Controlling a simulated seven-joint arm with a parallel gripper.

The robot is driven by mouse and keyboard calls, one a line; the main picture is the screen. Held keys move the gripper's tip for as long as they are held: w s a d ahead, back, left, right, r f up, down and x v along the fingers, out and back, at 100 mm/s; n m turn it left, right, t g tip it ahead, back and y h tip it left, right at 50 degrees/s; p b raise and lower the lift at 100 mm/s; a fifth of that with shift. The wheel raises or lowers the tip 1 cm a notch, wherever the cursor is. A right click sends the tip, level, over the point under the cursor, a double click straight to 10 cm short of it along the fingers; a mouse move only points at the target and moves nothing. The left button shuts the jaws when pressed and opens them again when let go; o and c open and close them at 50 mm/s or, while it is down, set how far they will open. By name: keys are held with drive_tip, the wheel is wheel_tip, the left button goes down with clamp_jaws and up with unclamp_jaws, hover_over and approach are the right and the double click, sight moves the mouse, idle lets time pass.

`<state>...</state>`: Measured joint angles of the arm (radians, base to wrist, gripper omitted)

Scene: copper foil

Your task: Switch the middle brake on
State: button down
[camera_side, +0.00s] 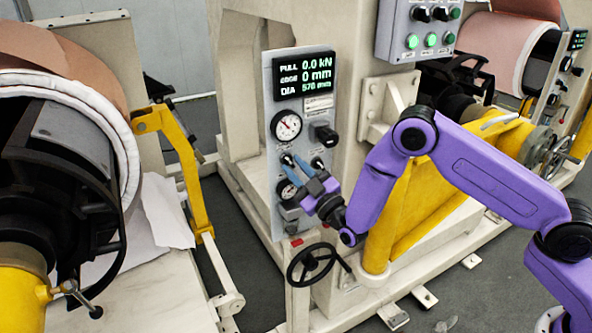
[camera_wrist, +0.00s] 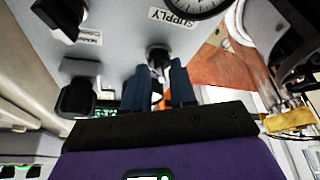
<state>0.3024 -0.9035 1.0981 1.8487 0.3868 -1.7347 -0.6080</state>
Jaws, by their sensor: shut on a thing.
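The grey control panel (camera_side: 268,178) stands upright on the cream machine frame. It bears a display (camera_side: 304,72), a dial gauge (camera_side: 286,125), a large black knob (camera_side: 325,132) and smaller black controls. My gripper (camera_side: 290,161) reaches the panel from the lower right, below the upper gauge. The fingers hide part of this knob. Other black knobs (camera_wrist: 78,96) show to its left. I cannot read which control is the middle brake.
A handwheel (camera_side: 311,264) stands below the panel. A large coil (camera_side: 75,120) with a yellow bracket (camera_side: 180,145) is at left. A box with green lit buttons (camera_side: 415,30) is above right, and a yellow post (camera_side: 380,220) stands behind my arm.

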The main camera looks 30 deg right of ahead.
drive_tip(key=shift+n, duration=0.3)
drive_tip(key=c, duration=1.2)
unclamp_jaws()
drive_tip(key=shift+v, duration=8.65)
drive_tip(key=shift+d+r, duration=0.1)
drive_tip(key=shift+d, duration=0.1)
